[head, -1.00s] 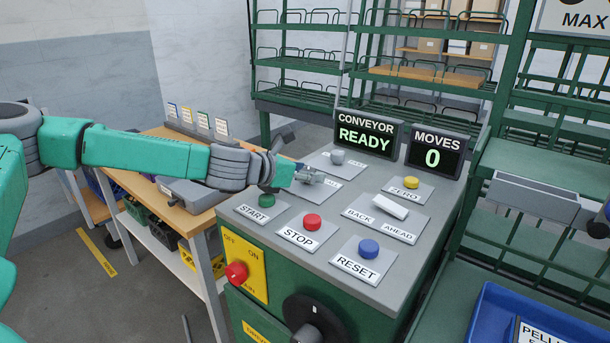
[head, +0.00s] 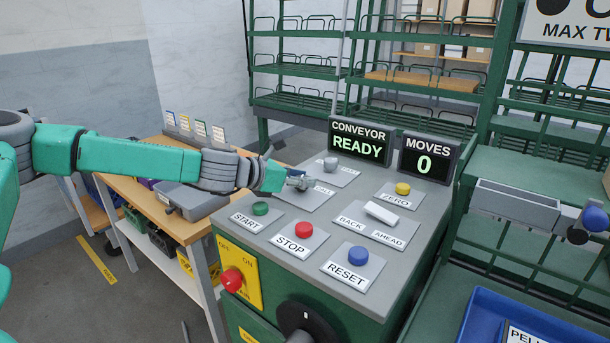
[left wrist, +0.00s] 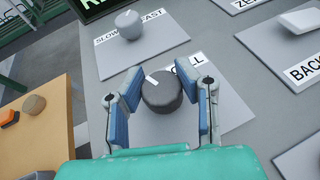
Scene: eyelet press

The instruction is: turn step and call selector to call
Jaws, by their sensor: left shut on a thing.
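The step and call selector (left wrist: 162,92) is a dark grey round knob with a white pointer mark, on a light plate of the console. Its pointer tilts to the upper left in the left wrist view. The CALL label (left wrist: 193,63) is partly covered by a finger, and the STEP label is hidden. My left gripper (left wrist: 160,97) has its blue-padded fingers on both sides of the knob, shut on it. My right gripper is not seen.
A slow/fast knob (head: 330,164) sits just behind. START (head: 261,208), STOP (head: 304,230), RESET (head: 358,255) and ZERO (head: 403,188) buttons and a BACK/AHEAD rocker (head: 381,212) are close by. Displays read CONVEYOR READY (head: 359,140) and MOVES 0 (head: 425,160).

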